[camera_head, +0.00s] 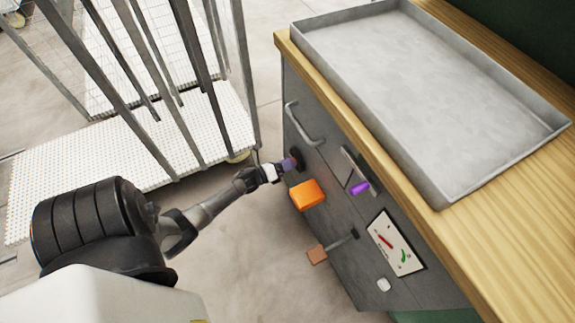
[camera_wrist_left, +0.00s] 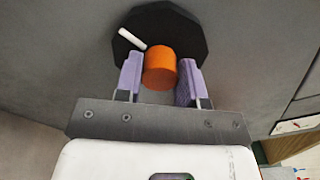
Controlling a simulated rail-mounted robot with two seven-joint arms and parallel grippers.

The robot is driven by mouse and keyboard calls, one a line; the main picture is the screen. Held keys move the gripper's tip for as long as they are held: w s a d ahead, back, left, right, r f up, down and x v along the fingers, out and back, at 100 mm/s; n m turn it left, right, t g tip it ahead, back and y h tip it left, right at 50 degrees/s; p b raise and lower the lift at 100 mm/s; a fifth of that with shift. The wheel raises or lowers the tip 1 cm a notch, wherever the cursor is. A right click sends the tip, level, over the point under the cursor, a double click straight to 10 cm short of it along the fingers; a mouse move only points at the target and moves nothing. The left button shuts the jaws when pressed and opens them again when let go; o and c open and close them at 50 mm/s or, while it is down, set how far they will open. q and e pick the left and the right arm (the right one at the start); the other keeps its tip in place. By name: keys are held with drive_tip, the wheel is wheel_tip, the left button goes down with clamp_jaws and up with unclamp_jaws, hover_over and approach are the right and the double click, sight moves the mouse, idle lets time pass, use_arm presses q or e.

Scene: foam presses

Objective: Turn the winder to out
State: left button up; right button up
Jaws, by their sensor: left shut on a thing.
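The winder (camera_wrist_left: 160,64) shows in the left wrist view as an orange round knob in front of a dark many-sided disc (camera_wrist_left: 187,32). A white pointer mark (camera_wrist_left: 131,38) lies on the disc, up and left of the knob. My left gripper (camera_wrist_left: 160,80) has its two purple fingers on either side of the knob and is shut on it. In the head view my left gripper (camera_head: 289,163) reaches the grey cabinet front, where it mostly hides the winder. No "out" label can be read. My right gripper is not in view.
The cabinet front also bears an orange block (camera_head: 307,194), a bar handle (camera_head: 303,125), a purple-gripped lever (camera_head: 360,188), a brown-ended lever (camera_head: 317,254), a gauge (camera_head: 395,243) and a white button (camera_head: 383,285). A metal tray (camera_head: 400,130) tops it. A barred cart (camera_head: 215,125) stands left.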

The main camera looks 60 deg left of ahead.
use_arm(q)
drive_tip(key=shift+m+b, duration=0.65)
drive_tip(key=shift+m, duration=1.15)
drive_tip(key=o, duration=0.9)
drive_tip(key=shift+s+a+p, duration=0.15)
drive_tip(key=shift+s+p, duration=0.85)
drive_tip(key=shift+s, duration=2.5)
drive_tip(key=shift+s+a+p, duration=0.1)
drive_tip(key=shift+s+p, duration=0.9)
drive_tip(key=shift+s, duration=2.45)
